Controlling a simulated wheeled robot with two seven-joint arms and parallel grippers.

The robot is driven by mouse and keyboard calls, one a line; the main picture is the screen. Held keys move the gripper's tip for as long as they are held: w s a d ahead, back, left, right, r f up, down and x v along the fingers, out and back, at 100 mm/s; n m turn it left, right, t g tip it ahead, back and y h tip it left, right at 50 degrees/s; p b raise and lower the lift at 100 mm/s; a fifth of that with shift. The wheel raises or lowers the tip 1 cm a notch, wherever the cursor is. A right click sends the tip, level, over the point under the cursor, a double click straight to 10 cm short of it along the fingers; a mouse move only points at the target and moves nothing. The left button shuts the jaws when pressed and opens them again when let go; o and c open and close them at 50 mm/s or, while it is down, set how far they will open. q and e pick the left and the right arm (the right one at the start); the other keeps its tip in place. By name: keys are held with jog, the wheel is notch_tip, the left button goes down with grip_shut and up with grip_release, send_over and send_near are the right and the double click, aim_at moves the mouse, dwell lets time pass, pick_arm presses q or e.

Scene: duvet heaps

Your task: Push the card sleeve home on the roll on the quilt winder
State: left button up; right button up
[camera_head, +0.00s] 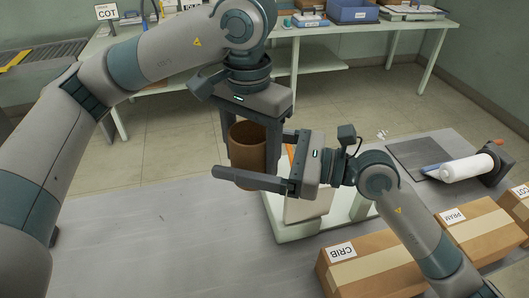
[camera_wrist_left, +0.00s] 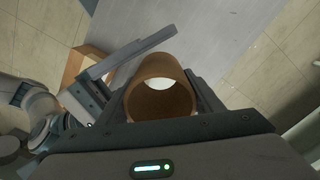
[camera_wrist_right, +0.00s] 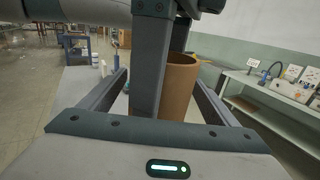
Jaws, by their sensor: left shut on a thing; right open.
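The brown card sleeve (camera_head: 247,147) is an open tube held upright above the grey bench. My left gripper (camera_head: 252,168) reaches down and is shut on it. The left wrist view looks into the sleeve's open end (camera_wrist_left: 160,98). My right gripper (camera_head: 250,154) points left with its open fingers on either side of the sleeve; I cannot tell whether they touch it. In the right wrist view the sleeve (camera_wrist_right: 177,88) stands partly behind a left finger.
A white stand (camera_head: 290,232) is below and behind the right gripper. Labelled cardboard boxes (camera_head: 365,268) line the front right. A dark mat (camera_head: 420,158) lies near the roll. The bench (camera_head: 160,235) is clear at left. A shelf table with a blue bin (camera_head: 352,11) stands behind.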

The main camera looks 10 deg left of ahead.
jog(key=shift+a, duration=1)
jog(key=shift+c, duration=0.4)
jog(key=c, duration=1)
pick_arm(q)
jog(key=o, duration=1.1)
pick_arm(e)
jog(key=shift+c, duration=0.3)
pick_arm(q)
jog(key=shift+d, duration=0.1)
jog(key=shift+s+d, duration=0.1)
jog(key=shift+r, duration=0.15)
jog(key=shift+a+r, duration=0.2)
jog(key=shift+r, duration=5.65)
